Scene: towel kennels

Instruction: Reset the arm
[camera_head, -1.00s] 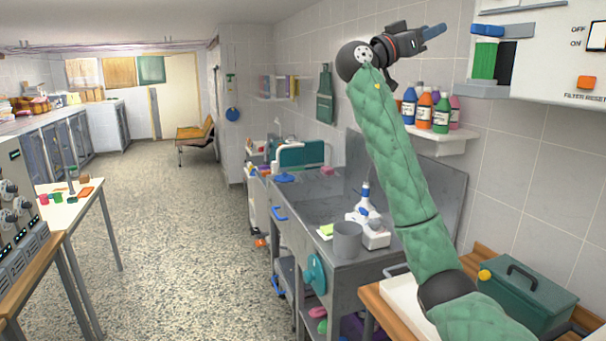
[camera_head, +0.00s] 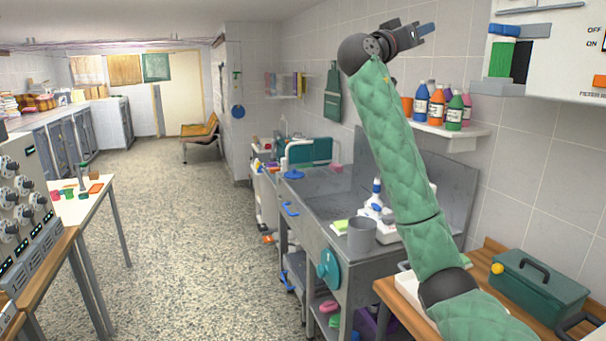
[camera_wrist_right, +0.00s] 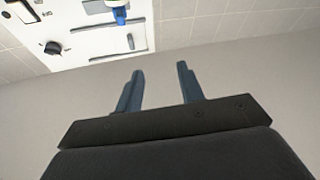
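My right arm, in a green quilted sleeve, rises from the lower right in the head view. Its gripper (camera_head: 427,29) is held high near the wall, above the bottle shelf and left of the white wall unit. In the right wrist view the two blue fingers of this gripper (camera_wrist_right: 160,88) stand apart with nothing between them. The gripper is open and touches nothing that I can see. My left gripper is not in view.
A white wall unit (camera_head: 563,75) hangs at the upper right; it also shows in the right wrist view (camera_wrist_right: 85,28). Bottles stand on a shelf (camera_head: 462,143). A metal sink counter (camera_head: 325,205) holds a grey cup (camera_head: 362,237). A green toolbox (camera_head: 535,290) sits lower right. The floor (camera_head: 190,230) is clear.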

